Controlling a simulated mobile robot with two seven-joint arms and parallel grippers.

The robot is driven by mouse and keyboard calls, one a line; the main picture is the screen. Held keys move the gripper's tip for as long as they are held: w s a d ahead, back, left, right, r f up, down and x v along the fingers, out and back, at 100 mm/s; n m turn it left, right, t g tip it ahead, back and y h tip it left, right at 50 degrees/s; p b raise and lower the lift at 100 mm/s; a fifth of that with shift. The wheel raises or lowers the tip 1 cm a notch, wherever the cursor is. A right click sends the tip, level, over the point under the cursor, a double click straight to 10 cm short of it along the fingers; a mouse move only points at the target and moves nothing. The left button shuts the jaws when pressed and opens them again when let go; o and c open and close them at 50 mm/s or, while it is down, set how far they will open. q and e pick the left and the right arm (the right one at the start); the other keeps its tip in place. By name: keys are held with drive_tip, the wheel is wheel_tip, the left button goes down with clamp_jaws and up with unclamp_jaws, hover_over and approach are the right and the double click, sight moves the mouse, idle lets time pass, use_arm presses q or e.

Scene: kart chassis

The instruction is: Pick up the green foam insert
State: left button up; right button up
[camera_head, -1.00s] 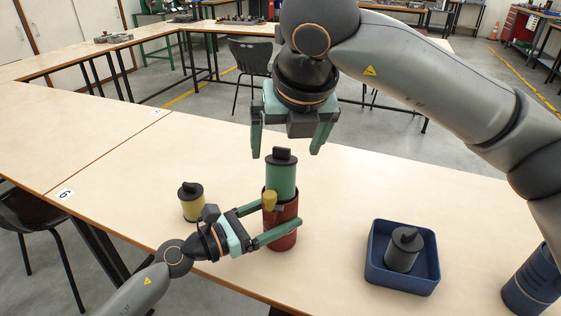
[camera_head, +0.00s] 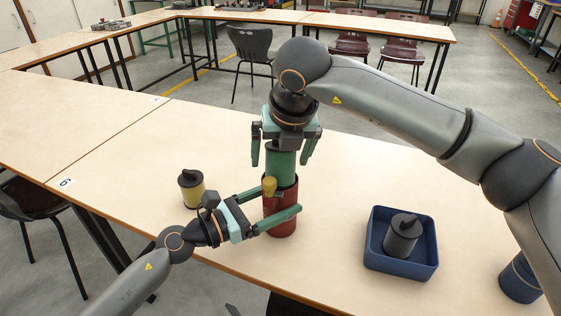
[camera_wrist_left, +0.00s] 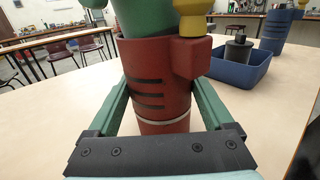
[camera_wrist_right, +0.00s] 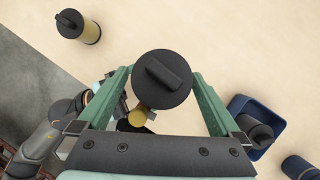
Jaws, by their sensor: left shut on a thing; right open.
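The green foam insert (camera_head: 281,165), a green cylinder with a black cap, stands upright with its lower part inside the red canister (camera_head: 281,222). Its black cap with a ridge handle (camera_wrist_right: 162,78) fills the middle of the right wrist view. My left gripper (camera_head: 280,202) is shut on the red canister, with a finger on each side of it in the left wrist view (camera_wrist_left: 155,100). My right gripper (camera_head: 281,160) points down from above, open, with its fingers on either side of the green insert and a gap visible.
A yellow knob (camera_head: 269,186) sits on the canister's side. A yellow cylinder with a black cap (camera_head: 191,188) stands at left. A blue tray (camera_head: 400,264) holding a grey cylinder (camera_head: 403,238) and a blue canister (camera_head: 519,281) are at right. The table between is clear.

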sight(279, 164)
drive_tip(key=x, duration=0.3)
drive_tip(key=c, duration=1.4)
wheel_tip(279, 164, up, 9)
drive_tip(key=shift+r, duration=0.15)
drive_tip(key=shift+r+n, duration=0.3)
drive_tip(key=shift+n, duration=0.1)
drive_tip(key=n, duration=0.1)
drive_tip(key=n+y, duration=0.1)
drive_tip(key=n, duration=0.1)
drive_tip(key=r+n+y, duration=0.1)
drive_tip(key=shift+s+a, duration=0.25)
drive_tip(key=shift+a, duration=0.1)
drive_tip(key=n+y, duration=0.2)
drive_tip(key=n, duration=0.1)
drive_tip(key=r+n, duration=0.1)
drive_tip(key=shift+s+a+r+n+y, duration=0.1)
drive_tip(key=shift+s+r+n+y, duration=0.05)
drive_tip(key=shift+s+n+y, duration=0.2)
drive_tip(key=shift+f, duration=0.2)
wheel_tip(279, 164, down, 9)
drive_tip(key=shift+f, duration=0.2)
